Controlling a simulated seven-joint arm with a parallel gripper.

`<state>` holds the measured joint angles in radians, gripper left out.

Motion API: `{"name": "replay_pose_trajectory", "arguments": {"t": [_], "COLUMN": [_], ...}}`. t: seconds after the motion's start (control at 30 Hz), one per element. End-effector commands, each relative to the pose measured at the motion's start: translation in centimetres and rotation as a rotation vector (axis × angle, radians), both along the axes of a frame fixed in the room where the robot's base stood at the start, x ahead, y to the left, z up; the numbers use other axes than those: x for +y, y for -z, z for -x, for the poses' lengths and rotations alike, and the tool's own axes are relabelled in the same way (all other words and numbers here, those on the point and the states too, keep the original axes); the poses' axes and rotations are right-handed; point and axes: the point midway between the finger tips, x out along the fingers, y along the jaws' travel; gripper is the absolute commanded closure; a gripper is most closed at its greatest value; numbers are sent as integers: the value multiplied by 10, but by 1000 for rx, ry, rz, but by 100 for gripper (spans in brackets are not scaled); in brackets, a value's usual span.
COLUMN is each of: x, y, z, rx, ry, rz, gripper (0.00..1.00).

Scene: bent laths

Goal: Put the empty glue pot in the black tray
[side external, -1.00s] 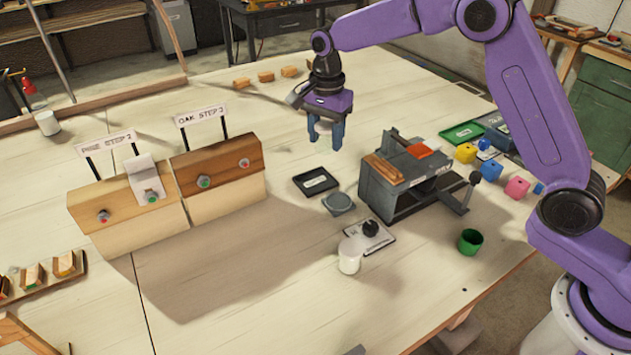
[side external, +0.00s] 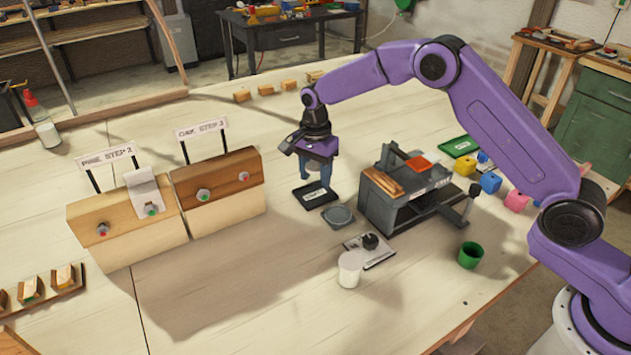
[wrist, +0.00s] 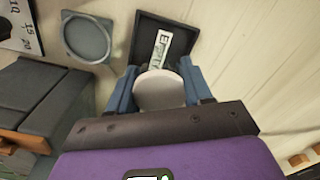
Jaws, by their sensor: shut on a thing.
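My gripper (side external: 314,176) is shut on a pale round pot (wrist: 160,91), whose top shows between the two blue fingers in the wrist view. The black tray (side external: 303,203) lies flat on the table under and just in front of the gripper. In the wrist view the black tray (wrist: 142,30) shows a white label reading "EMPTY", and the pot overlaps its near part. The fingers look low over the tray; I cannot tell if the pot touches its floor. The pot is barely visible in the side view.
A dark grey fixture (side external: 405,200) stands to the right. Another white pot (side external: 350,268) stands in front, by a plate with a black knob (side external: 370,242). Wooden step blocks (side external: 218,190) stand left.

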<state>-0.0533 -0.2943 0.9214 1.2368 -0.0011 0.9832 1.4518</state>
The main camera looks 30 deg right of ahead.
Motion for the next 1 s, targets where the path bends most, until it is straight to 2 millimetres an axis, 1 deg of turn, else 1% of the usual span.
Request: {"name": "replay_pose_trajectory", "arguments": {"t": [0.03,0.1,0.17,0.57,0.6,0.63,0.67,1.0], "x": [0,0,0,0,0,0,0,0], "y": [9,18,24,28,28,28,28,25], "z": [1,1,0,0,0,0,0,0], "rx": [4,4,2,1,1,1,1,0], "ry": [0,0,0,0,0,0,0,0], "rz": [2,2,1,0,0,0,0,0], "gripper": [81,81,81,81,41,31,25,25]}}
